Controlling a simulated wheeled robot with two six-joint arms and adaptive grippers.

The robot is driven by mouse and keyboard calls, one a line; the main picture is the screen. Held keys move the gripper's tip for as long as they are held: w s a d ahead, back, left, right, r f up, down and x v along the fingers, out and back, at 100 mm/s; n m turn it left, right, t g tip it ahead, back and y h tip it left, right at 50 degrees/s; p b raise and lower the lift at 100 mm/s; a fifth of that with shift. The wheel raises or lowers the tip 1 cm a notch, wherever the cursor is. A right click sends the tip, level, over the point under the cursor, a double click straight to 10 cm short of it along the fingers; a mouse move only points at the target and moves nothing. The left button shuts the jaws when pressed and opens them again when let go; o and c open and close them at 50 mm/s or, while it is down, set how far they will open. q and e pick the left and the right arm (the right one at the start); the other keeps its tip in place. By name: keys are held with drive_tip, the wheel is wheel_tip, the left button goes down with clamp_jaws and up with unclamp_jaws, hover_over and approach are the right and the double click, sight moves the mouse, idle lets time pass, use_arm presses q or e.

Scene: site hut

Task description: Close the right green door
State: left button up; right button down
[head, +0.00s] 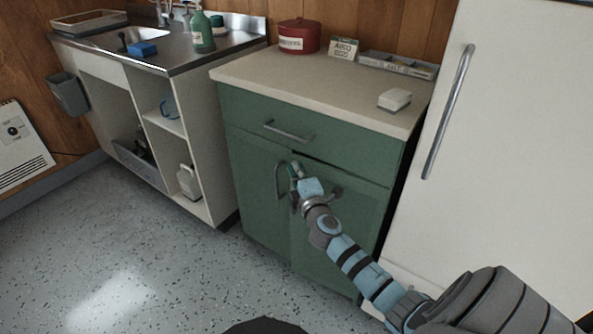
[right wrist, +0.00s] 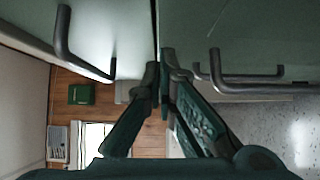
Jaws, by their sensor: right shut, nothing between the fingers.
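The green cabinet has a left door (head: 258,165) and a right door (head: 345,225) below one drawer (head: 340,143). A dark gap shows along the top of the right door, so it looks slightly ajar. The left door appears shut, with its curved handle (head: 279,180) just left of my right gripper (head: 294,172). That gripper is shut and empty, in front of the doors near their upper meeting edges; I cannot tell whether it touches. It hides part of the right door. The right wrist view shows its fingertips (right wrist: 161,68) together, between two bar handles. My left gripper is not in view.
A white fridge (head: 500,130) stands close to the cabinet's right side. The countertop (head: 320,82) holds a red tin (head: 299,36) and a small white block (head: 394,99). A sink unit with open shelves (head: 165,122) is at left. The speckled floor (head: 150,240) in front is clear.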

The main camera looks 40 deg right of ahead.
sight(301, 160)
drive_tip(key=d+h+b, duration=0.1)
drive_tip(key=w+d+m+h, duration=0.1)
drive_tip(key=shift+w+d+f+m+g+b, duration=0.1)
drive_tip(key=shift+w+d+m+g+b, duration=0.2)
drive_tip(key=shift+g+b, duration=0.1)
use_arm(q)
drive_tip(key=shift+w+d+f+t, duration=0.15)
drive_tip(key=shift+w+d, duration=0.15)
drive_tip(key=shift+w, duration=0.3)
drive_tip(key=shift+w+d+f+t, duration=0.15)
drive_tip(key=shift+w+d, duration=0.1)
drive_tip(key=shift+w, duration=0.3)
use_arm(e)
drive_tip(key=shift+r, duration=0.2)
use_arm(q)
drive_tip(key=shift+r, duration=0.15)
use_arm(e)
drive_tip(key=shift+d, duration=0.1)
